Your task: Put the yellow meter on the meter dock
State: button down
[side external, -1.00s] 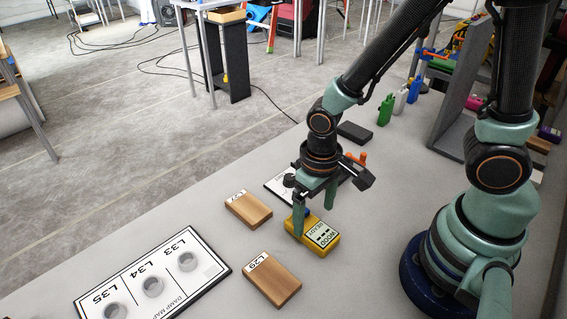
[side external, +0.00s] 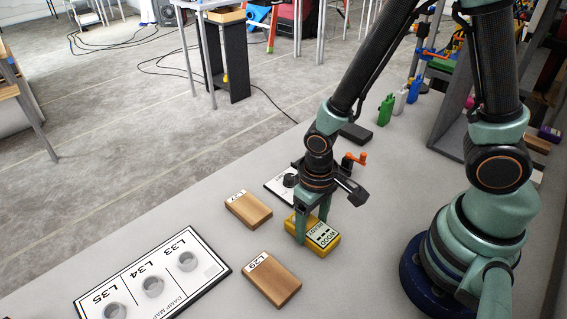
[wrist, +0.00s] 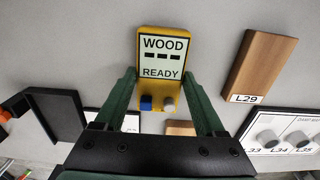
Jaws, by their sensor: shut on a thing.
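The yellow meter (side external: 313,236) lies flat on the grey table, its screen reading WOOD and READY. In the wrist view the meter (wrist: 161,44) shows a blue knob and a grey knob at its near end. My gripper (side external: 313,226) points down over the meter, with its green fingers shut on the two sides. In the wrist view my gripper (wrist: 160,82) has one finger on each side.
Wooden blocks L29 (side external: 270,280) and another (side external: 248,209) lie left of the meter. A white board (side external: 150,278) with round pieces is at front left. A small card with a black knob (side external: 290,180) is behind the meter.

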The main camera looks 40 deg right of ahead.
aim_at(311, 227)
jog(key=shift+r, duration=0.1)
notch_tip(311, 227, up, 19)
jog(key=w+d+r, duration=0.1)
jog(key=w+d, duration=0.5)
jog(key=d, duration=0.2)
jog(key=w+d+r, duration=0.1)
jog(key=w+d, duration=0.4)
jog(key=d, duration=0.4)
jog(key=f, duration=1.5)
jog(key=shift+w+f, duration=0.2)
jog(key=shift+f, duration=2.35)
jog(key=shift+f, duration=0.1)
